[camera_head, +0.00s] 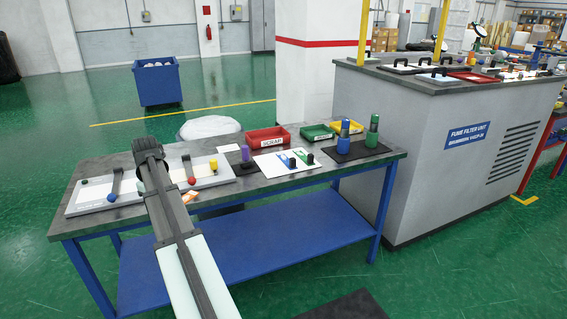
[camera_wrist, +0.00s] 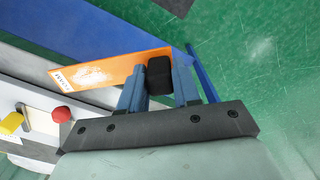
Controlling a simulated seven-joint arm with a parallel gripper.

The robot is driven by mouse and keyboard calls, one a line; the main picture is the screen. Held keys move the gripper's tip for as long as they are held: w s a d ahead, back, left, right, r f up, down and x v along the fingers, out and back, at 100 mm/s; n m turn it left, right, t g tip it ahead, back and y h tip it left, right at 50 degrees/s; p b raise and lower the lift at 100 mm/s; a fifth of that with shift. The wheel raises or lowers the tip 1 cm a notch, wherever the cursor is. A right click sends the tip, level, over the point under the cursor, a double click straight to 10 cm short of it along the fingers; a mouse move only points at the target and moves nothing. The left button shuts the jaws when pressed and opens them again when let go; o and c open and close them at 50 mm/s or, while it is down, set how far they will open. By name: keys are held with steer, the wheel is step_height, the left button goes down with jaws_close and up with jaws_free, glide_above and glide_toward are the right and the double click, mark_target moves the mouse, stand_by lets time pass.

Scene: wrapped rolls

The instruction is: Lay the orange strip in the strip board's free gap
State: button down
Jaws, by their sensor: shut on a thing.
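My gripper (camera_wrist: 160,88) is shut on the black block-shaped grip of the orange strip (camera_wrist: 100,73), with a blue finger on each side. The strip reaches out to the left in the wrist view, with white print near its far end. A small orange part of it (camera_head: 190,196) shows beside my arm in the head view, by the bench's front edge. The pale strip board (camera_head: 210,172) lies on the bench, with red and yellow knobs; its edge also shows at lower left in the wrist view. My arm hides part of the boards, and I cannot make out the free gap.
A red scrap tray (camera_head: 267,138), a green tray (camera_head: 317,132) and a white sheet with blue and green pieces (camera_head: 285,162) lie to the right. A grey filter unit (camera_head: 440,150) stands beyond.

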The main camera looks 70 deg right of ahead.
steer(key=s+d+r+n, duration=0.25)
steer(key=s+d, duration=0.35)
steer(key=d, duration=1)
steer(key=s+d+r+n, duration=0.1)
steer(key=s+d+n, duration=0.45)
steer(key=d, duration=1.05)
steer(key=s+d+r+n, duration=0.15)
steer(key=s+d, duration=0.55)
steer(key=d, duration=0.8)
steer(key=shift+n, duration=0.35)
steer(key=shift+s+d+f, duration=0.1)
steer(key=shift+f, duration=2.5)
steer(key=shift+s+d+f, duration=0.1)
steer(key=shift+f, duration=2.5)
steer(key=c, duration=0.8)
jaws_free()
steer(key=shift+f, duration=0.1)
